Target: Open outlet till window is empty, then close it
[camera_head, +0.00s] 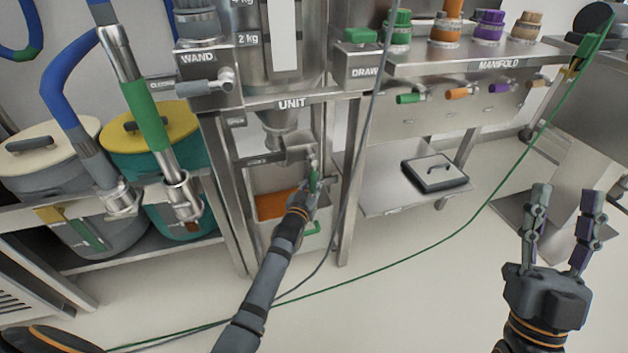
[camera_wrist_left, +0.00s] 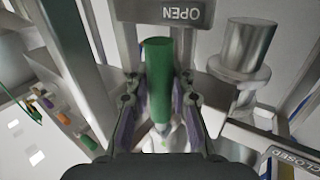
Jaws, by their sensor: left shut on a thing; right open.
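The outlet's green handle (camera_wrist_left: 158,75) stands between the fingers of my left gripper (camera_wrist_left: 157,108), which is shut on it. In the head view my left gripper (camera_head: 306,190) is at the front of the UNIT stand, with part of the green handle (camera_head: 314,174) showing above it. The steel hopper (camera_head: 310,60) has a tall pale strip (camera_head: 284,35), seemingly the window, beside weight marks; I see no coloured fill in it. An orange-filled bin (camera_head: 252,183) sits below the outlet. My right gripper (camera_head: 562,200) is open and empty at the right.
An OPEN label (camera_wrist_left: 168,12) is above the handle and a CLOSED label (camera_wrist_left: 296,162) is at lower right. Two lidded drums (camera_head: 150,138) stand left. A manifold shelf (camera_head: 480,60) and a flat dark-rimmed box (camera_head: 434,172) are right. A green cable crosses the open floor.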

